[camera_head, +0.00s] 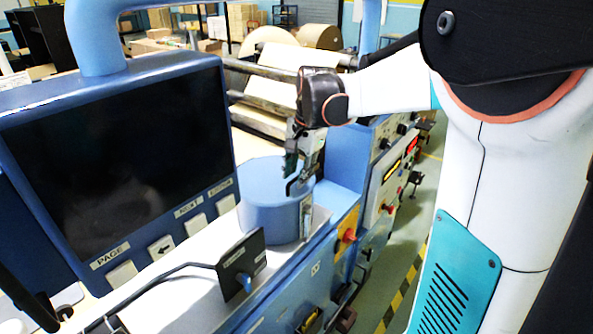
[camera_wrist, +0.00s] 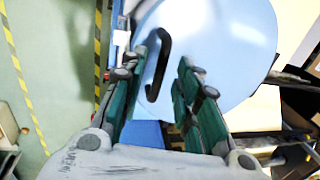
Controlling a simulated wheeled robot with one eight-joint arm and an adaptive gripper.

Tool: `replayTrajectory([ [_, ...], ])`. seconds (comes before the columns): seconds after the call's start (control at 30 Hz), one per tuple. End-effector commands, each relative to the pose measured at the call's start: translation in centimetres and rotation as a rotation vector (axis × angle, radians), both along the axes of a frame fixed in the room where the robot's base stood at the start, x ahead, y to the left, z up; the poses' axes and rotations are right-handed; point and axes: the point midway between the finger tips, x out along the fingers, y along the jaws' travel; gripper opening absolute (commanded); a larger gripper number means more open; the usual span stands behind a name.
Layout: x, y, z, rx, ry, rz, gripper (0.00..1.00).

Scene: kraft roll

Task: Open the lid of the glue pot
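The glue pot (camera_head: 270,222) is a blue round drum on the machine's ledge, right of the monitor. Its lid (camera_head: 262,178) lies flat on top, closed. In the wrist view the lid (camera_wrist: 235,45) fills the upper middle and carries a black bar handle (camera_wrist: 158,65). My gripper (camera_head: 298,176) points down over the right part of the lid. In the wrist view my gripper (camera_wrist: 162,65) is open, with one green-padded finger on each side of the handle and gaps between. I cannot tell how far the fingertips are above the lid.
A monitor (camera_head: 120,160) with labelled buttons stands left of the pot. A small black panel (camera_head: 241,265) on a cable stands in front. Control boxes with knobs (camera_head: 390,175) are to the right. Paper rolls (camera_head: 275,90) lie behind. Yellow-black tape (camera_head: 405,285) marks the floor.

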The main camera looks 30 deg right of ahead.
Motion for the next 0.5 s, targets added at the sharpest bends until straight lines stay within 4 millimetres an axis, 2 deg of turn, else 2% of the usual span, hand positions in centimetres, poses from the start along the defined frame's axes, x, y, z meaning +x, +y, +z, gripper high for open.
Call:
replayTrajectory([
  [0.07,-0.01,0.01,0.01,0.0,0.0,0.0,0.28],
  [0.1,-0.01,0.01,0.02,0.0,0.0,0.0,0.18],
  [0.2,-0.01,0.01,0.02,0.0,0.0,0.0,0.0],
  [0.5,0.09,0.06,0.3,-0.003,0.008,0.001,0.0],
])
